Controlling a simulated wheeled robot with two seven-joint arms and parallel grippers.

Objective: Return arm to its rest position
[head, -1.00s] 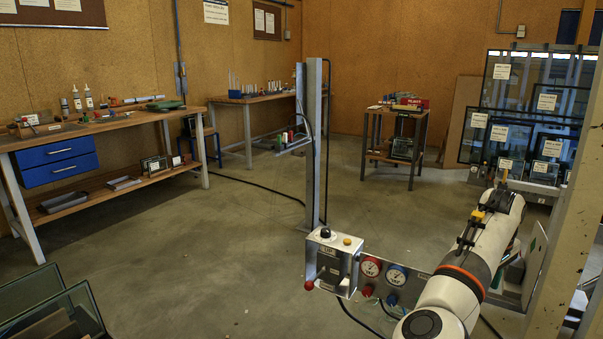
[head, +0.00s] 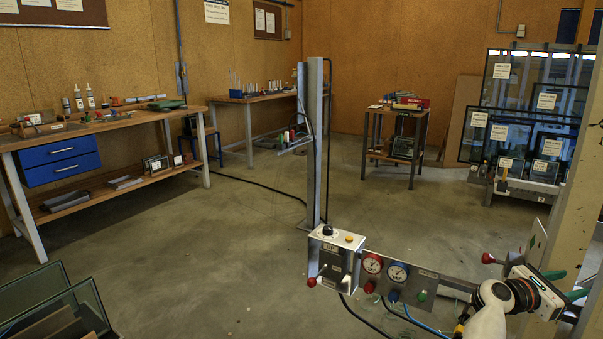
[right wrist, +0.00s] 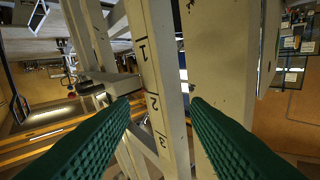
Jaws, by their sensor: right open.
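My right gripper (head: 570,285) is at the lower right of the head view, beside the pale post (head: 575,190). Its dark green ridged fingers are apart, with nothing between them. In the right wrist view the open gripper (right wrist: 160,101) points toward a pale beam (right wrist: 155,60) with black numbers and tick marks on it. Whether the fingers touch the beam cannot be told. My right arm comes in from the bottom right corner, and most of it is out of the picture. My left gripper does not show.
A grey column (head: 313,150) rises behind. Glass panes (head: 45,305) stand at lower left. The middle floor is clear.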

